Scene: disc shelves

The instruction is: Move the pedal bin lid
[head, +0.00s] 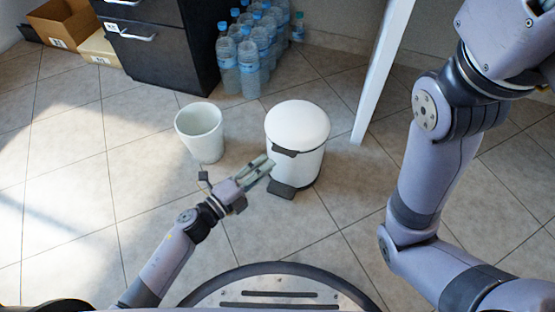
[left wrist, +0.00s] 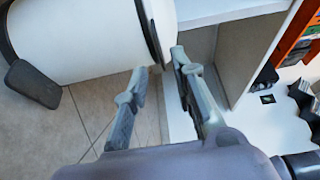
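The white pedal bin (head: 294,165) stands upright on the tiled floor, and its domed white lid (head: 298,122) looks closed. A dark tab (head: 285,151) shows at the lid's front edge, and a dark pedal (head: 282,188) at the base. My left gripper (head: 265,167) is at the bin's front left, below the lid's rim. In the left wrist view, its two fingers (left wrist: 160,65) are apart with nothing between them. The bin body (left wrist: 80,38) and dark rim (left wrist: 150,30) lie just beyond the fingertips; contact is unclear. My right gripper is out of view.
An open white bucket (head: 200,132) stands left of the bin. Several water bottles (head: 250,62) stand behind, beside a dark drawer cabinet (head: 165,45). A white upright panel (head: 383,70) is at the bin's back right. Floor at the left is clear.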

